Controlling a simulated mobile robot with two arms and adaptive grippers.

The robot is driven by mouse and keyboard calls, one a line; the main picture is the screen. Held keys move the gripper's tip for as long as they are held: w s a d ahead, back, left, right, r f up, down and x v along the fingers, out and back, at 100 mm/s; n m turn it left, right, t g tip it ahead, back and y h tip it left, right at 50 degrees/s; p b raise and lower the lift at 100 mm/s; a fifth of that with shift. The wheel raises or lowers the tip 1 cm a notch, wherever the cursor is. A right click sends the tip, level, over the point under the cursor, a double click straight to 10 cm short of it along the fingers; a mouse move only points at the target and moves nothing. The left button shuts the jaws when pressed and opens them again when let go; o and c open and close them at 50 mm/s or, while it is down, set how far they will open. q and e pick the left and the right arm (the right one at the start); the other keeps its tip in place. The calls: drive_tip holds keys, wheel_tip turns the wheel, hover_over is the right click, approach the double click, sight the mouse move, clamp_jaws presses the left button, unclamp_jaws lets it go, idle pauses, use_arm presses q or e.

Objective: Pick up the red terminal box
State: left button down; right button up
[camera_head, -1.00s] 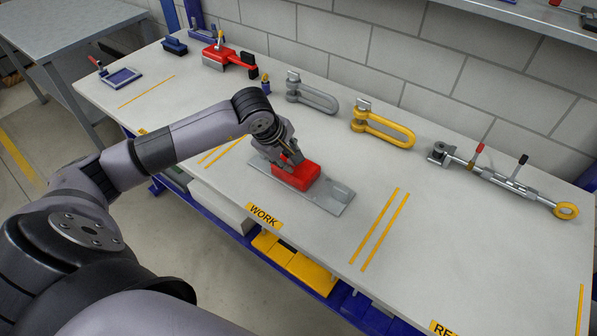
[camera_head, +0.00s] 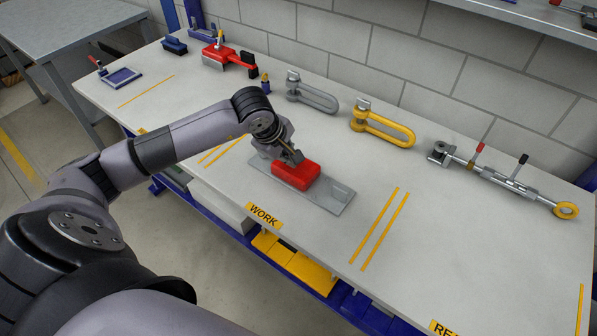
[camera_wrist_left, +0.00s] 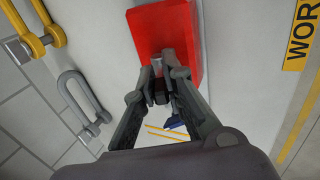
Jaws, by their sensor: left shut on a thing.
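The red terminal box (camera_head: 297,172) is at the grey mounting plate (camera_head: 335,203) in the middle of the workbench. I cannot tell whether it touches the plate or is just above it. My left gripper (camera_head: 294,158) is at its far-left end. In the left wrist view the red box (camera_wrist_left: 168,45) fills the upper middle, and the two fingers of my left gripper (camera_wrist_left: 165,82) are closed around a grey stub at its end. The fingers hide part of the stub. My right gripper is not in view.
Behind the plate lie a grey shackle (camera_head: 311,93), a yellow shackle (camera_head: 383,127) and a turnbuckle (camera_head: 500,178). A red-and-grey tool (camera_head: 228,58) and a blue tray (camera_head: 122,77) are at the far left. The bench (camera_head: 450,245) is clear to the right of the plate.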

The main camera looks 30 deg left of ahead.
use_arm(q)
drive_tip(key=shift+w+r, duration=0.1)
drive_tip(key=shift+r, duration=0.05)
idle(0.3)
drive_tip(key=shift+r, duration=0.55)
wheel_tip(320, 180, up, 19)
drive_tip(key=b, duration=0.1)
drive_tip(key=shift+f, duration=0.15)
